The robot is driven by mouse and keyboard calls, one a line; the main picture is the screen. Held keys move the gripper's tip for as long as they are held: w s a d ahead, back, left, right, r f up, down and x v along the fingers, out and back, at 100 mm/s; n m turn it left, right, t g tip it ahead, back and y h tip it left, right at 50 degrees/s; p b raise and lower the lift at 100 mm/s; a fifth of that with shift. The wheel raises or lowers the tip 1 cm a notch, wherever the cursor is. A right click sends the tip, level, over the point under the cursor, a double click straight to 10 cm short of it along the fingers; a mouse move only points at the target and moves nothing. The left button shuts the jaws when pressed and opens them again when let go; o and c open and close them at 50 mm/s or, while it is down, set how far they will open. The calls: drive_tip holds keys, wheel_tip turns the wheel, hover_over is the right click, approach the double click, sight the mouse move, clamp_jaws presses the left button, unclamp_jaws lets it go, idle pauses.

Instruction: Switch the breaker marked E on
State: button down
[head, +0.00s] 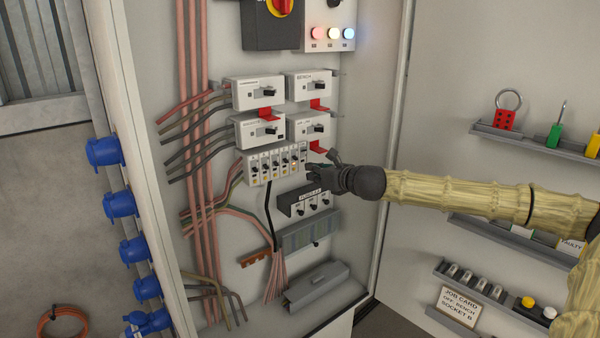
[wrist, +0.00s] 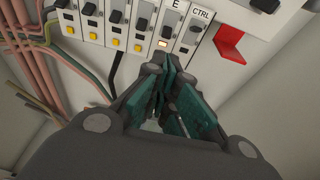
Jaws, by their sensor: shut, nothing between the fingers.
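A row of small white breakers (head: 274,164) sits in the cabinet, each with a dark toggle; several have yellow buttons. The breaker marked E (wrist: 170,24) is second from the right in the wrist view, beside the one marked CTRL (wrist: 199,20). E has a dark toggle and a pale lit window below it. Whether its toggle is on or off I cannot tell. My gripper (head: 313,168) is at the right end of the row. In the wrist view its teal fingertips (wrist: 165,66) are shut and empty, just below E and CTRL. Contact is not clear.
Larger white switch units (head: 258,92) with red tabs are above the row. A dark block with knobs (head: 306,201) is below. Pink and grey cables run at the left. Shelves with padlocks (head: 505,120) hang on the right.

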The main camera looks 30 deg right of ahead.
sight(293, 167)
drive_tip(key=shift+b+x, duration=0.45)
drive_tip(key=shift+x, duration=2.75)
drive_tip(key=shift+a, duration=0.15)
drive_tip(key=shift+r+p, duration=0.15)
drive_tip(key=shift+p, duration=0.2)
